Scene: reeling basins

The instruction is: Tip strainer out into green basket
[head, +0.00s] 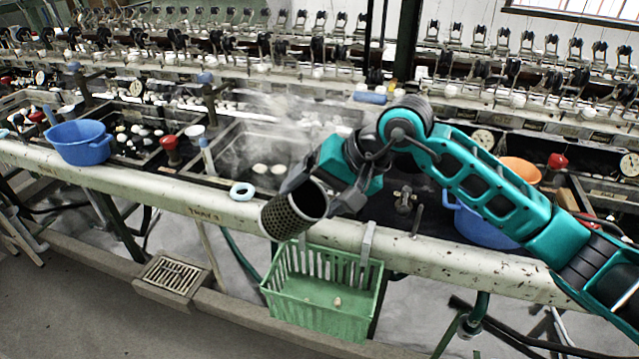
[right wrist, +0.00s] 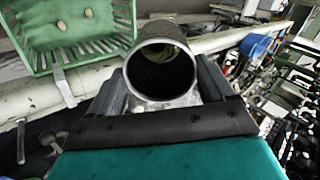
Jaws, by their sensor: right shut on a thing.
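The strainer (head: 291,212) is a dark perforated metal cylinder. My right gripper (head: 318,190) is shut on it and holds it tilted above the basin rail, over the back left of the green basket. The green basket (head: 318,318) hangs on the front of the rail by hooks, below the strainer. A few small pale cocoons (right wrist: 88,13) lie on its floor. My left gripper does not show.
A steaming basin with two pale cocoons (head: 269,169) lies behind the strainer. A light blue ring (head: 242,191) sits on the rail. Blue tubs stand at the left (head: 82,148) and behind my right arm (head: 482,226). A floor drain grate (head: 172,275) lies left of the basket.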

